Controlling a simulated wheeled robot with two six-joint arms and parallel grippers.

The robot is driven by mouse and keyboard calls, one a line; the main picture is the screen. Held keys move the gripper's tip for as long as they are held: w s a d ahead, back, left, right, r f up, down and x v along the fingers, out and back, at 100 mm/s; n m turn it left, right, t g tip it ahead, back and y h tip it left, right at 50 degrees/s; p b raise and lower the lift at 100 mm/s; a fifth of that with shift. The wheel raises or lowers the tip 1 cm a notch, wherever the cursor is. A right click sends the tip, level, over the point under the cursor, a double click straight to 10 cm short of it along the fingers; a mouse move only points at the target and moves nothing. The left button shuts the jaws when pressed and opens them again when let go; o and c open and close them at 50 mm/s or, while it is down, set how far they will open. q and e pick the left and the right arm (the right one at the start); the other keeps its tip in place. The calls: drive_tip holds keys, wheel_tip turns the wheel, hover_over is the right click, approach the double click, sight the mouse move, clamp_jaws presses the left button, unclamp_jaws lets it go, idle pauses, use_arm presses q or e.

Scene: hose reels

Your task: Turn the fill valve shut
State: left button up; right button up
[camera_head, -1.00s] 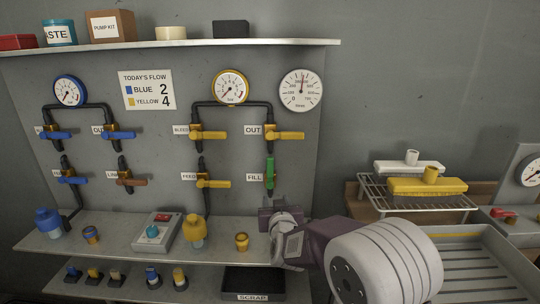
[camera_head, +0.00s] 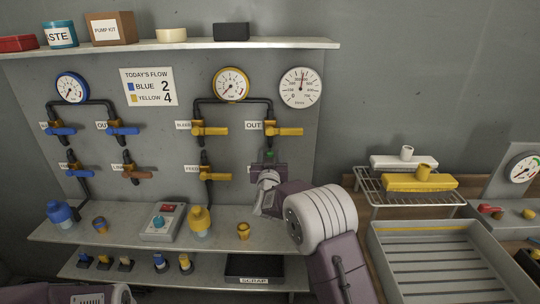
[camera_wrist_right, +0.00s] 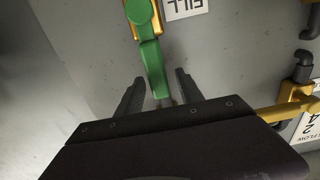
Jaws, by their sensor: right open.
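The fill valve's green handle (camera_head: 269,154) is on the grey panel. The fingers are open, one on each side, with a visible gap. My left arm shows at the bottom left; its fingers are out of view.
The yellow out valve (camera_head: 285,130) is above and the yellow feed valve (camera_head: 215,177) is to the left. A bench shelf (camera_head: 130,226) below holds a blue bottle (camera_head: 60,212), a yellow bottle (camera_head: 200,222) and a brass cup (camera_head: 243,231). A wire rack (camera_head: 410,200) stands at right.

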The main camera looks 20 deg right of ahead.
clamp_jaws()
idle(1.4)
